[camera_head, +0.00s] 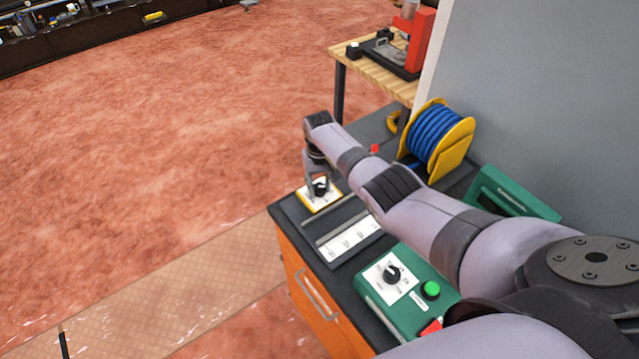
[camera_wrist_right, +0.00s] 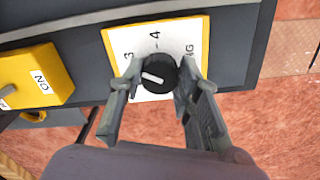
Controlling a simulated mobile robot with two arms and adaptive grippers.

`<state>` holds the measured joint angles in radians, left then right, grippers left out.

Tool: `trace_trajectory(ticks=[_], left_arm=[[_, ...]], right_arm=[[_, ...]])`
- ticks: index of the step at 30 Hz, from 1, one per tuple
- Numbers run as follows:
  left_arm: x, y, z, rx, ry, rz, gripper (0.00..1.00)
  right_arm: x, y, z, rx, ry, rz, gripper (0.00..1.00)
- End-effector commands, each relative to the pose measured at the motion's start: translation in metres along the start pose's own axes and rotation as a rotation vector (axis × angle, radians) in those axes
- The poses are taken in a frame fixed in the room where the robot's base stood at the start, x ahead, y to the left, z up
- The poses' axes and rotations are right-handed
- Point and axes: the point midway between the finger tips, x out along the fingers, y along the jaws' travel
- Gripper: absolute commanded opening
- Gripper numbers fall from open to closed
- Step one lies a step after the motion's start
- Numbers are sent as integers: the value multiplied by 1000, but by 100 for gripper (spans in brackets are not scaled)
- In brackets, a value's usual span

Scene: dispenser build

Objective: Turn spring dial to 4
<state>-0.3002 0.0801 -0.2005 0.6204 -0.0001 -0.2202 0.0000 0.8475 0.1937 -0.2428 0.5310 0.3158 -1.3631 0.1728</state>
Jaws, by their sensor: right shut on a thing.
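The spring dial is a black round knob (camera_wrist_right: 158,73) on a white plate with a yellow border (camera_wrist_right: 205,45). In the wrist view "3", "4" and the letters "NG" show around it. Its white mark points left and slightly up in that view, to the "3" side and not at the "4". My right gripper (camera_wrist_right: 159,80) is shut on the dial, one finger on each side. In the head view the right gripper (camera_head: 317,172) reaches down over the dial (camera_head: 321,188) at the bench's far left corner. My left gripper is not in view.
A yellow switch box (camera_wrist_right: 42,78) marked "ON" is left of the dial in the wrist view. A white labelled panel (camera_head: 350,240) and a green control box (camera_head: 408,310) share the dark bench. A blue cable reel (camera_head: 435,138) stands behind my arm. Open floor lies left.

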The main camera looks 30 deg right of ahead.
Motion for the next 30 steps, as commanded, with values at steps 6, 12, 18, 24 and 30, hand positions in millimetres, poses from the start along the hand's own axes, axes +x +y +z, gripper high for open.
trace_trajectory(ticks=[6,12,18,24,30], left_arm=[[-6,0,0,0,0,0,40],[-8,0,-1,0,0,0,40],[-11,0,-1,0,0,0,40],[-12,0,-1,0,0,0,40],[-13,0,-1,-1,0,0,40]], right_arm=[[-3,-1,-2,205,3,-3,3],[-2,-1,-2,394,4,-2,3],[-2,-1,-2,584,3,-3,3],[-2,-1,-2,756,5,-4,3],[-2,-1,-2,891,5,-3,3]])
